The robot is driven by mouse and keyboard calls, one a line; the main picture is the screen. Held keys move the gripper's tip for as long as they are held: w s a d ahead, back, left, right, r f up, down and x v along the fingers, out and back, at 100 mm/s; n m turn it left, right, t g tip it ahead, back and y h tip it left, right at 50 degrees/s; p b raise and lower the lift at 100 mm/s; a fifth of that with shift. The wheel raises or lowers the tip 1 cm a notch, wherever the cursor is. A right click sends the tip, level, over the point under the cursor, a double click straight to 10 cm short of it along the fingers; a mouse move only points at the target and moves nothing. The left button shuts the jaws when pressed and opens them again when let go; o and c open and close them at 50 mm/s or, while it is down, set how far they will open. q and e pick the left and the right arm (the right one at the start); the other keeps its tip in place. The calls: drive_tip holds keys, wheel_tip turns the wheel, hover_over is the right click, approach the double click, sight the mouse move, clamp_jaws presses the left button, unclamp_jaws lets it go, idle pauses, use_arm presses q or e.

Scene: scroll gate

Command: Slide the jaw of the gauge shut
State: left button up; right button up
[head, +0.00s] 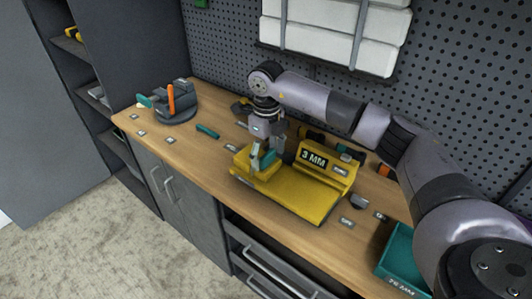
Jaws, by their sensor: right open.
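The yellow gauge (290,194) lies on the wooden workbench and has a raised block with a dark panel (314,158) reading "3 MM". My right gripper (262,163) points down over the left end of the gauge, with its fingers apart. A small teal part (267,157), perhaps the jaw's grip, shows at the fingers. I cannot tell whether the fingers touch it. The jaw's gap is hidden behind my gripper. My left gripper is out of view.
A dark round stand (176,104) with an orange-handled tool is at the left end of the workbench (182,140). A teal bin (402,262) is at the right front. Small tools lie behind the gauge, near the pegboard (225,60).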

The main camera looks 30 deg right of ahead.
sight(267, 153)
wheel_tip(267, 153, up, 12)
idle(0.6)
idle(0.4)
